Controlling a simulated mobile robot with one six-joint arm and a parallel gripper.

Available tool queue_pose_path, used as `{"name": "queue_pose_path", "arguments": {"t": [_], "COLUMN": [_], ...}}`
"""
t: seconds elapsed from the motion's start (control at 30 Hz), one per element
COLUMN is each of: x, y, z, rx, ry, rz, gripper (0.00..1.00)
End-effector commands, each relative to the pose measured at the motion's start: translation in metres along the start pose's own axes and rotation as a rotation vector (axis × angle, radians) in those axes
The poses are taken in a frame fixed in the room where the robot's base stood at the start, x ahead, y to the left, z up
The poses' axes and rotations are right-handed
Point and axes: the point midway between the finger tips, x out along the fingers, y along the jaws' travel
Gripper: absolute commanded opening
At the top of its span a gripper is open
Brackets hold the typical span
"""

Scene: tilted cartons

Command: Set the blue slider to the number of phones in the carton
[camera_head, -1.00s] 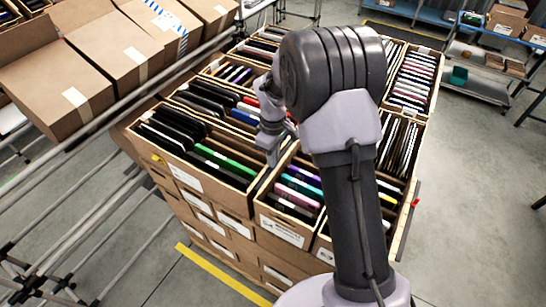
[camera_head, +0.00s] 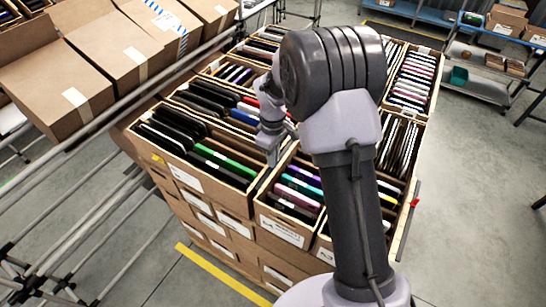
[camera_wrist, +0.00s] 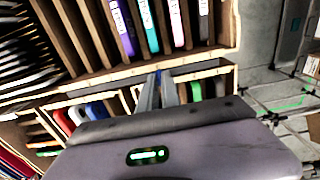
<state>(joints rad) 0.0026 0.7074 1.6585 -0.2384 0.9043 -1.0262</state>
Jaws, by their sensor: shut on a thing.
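My gripper (camera_wrist: 160,78) is shut at a carton rim in the wrist view. A small bit of blue, the blue slider (camera_wrist: 164,72), shows between its fingertips; most of it is hidden by the fingers. In the head view my gripper (camera_head: 272,153) reaches down among the tilted cartons, partly behind my arm. Above the rim in the wrist view, a carton (camera_wrist: 236,40) holds several upright phones with pale labelled edges, including a purple one (camera_wrist: 122,28) and a pink one (camera_wrist: 177,22). The slider's scale cannot be read.
A front carton (camera_head: 283,230) holds pink, purple and teal phones. A left carton (camera_head: 180,168) holds black and green ones. Red (camera_head: 416,201) and yellow (camera_head: 157,158) tabs sit on edges. Closed boxes (camera_head: 75,97) line a rail at left.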

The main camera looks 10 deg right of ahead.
Motion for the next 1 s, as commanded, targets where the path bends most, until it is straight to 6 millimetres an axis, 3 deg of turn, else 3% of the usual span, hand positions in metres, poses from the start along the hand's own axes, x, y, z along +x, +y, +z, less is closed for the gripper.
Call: {"name": "queue_pose_path", "arguments": {"t": [0.17,0.43,0.73,0.77,0.83,1.0], "x": [-0.001,-0.002,-0.001,-0.001,-0.001,-0.001], "y": [0.004,0.041,0.043,0.043,0.043,0.042], "z": [0.0,-0.001,-0.001,-0.001,-0.001,0.0], "rx": [0.001,0.001,0.0,0.0,0.0,0.0], "ry": [0.001,0.001,0.002,0.002,0.001,0.001], "rz": [0.001,0.001,0.002,0.002,0.002,0.001], "gripper": [0.0,0.0,0.0,0.13,0.27,0.29]}}
